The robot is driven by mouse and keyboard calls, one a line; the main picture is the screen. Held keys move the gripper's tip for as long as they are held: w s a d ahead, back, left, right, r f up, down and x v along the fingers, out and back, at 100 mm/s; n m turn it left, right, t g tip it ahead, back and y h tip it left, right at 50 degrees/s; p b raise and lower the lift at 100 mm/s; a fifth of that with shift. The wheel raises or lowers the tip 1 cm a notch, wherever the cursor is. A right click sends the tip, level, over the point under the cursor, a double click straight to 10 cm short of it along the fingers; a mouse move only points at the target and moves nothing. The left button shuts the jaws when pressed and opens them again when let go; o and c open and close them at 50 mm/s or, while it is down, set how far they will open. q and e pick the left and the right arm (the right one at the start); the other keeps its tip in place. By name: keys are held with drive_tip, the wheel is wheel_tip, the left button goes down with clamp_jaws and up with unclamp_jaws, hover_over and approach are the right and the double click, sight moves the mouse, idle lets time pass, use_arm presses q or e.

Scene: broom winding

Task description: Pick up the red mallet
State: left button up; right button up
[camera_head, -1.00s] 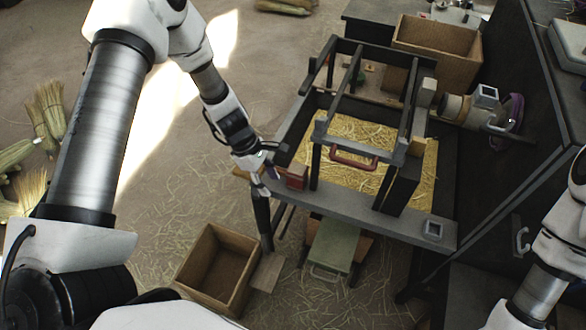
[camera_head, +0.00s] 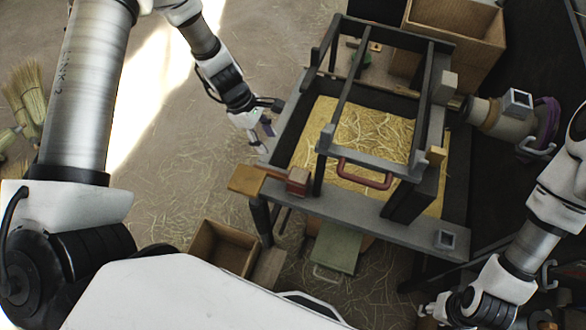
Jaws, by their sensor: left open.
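The red mallet (camera_head: 298,182) lies at the left front corner of the grey workbench (camera_head: 340,206).
A dark frame with a red handle (camera_head: 365,178) stands over a straw-filled tray (camera_head: 370,130) on the bench. Brooms (camera_head: 25,95) lie at left. A cardboard box (camera_head: 455,38) is behind.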

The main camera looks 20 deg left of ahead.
use_arm(q)
drive_tip(key=f, duration=0.2)
drive_tip(key=b, duration=0.8)
approach(278, 174)
drive_tip(key=f, duration=0.3)
drive_tip(key=shift+w+d+f, duration=0.15)
drive_tip(key=shift+w+d, duration=0.05)
drive_tip(key=shift+w, duration=0.2)
drive_tip(key=x, duration=0.1)
drive_tip(key=b+x, duration=0.1)
drive_tip(key=shift+s+d+f+b, duration=0.1)
drive_tip(key=shift+s+f+b, duration=0.15)
drive_tip(key=shift+f+b, duration=0.05)
drive_tip(key=x, duration=0.2)
drive_tip(key=b+x, duration=0.1)
drive_tip(key=x, duration=0.2)
drive_tip(key=shift+d+f, duration=0.15)
drive_tip(key=shift+d, duration=0.4)
clamp_jaws()
use_arm(e)
wheel_tip(278, 174, down, 11)
drive_tip(key=shift+s+d+f, duration=0.15)
drive_tip(key=shift+s+d, duration=0.1)
drive_tip(key=shift+s, duration=0.2)
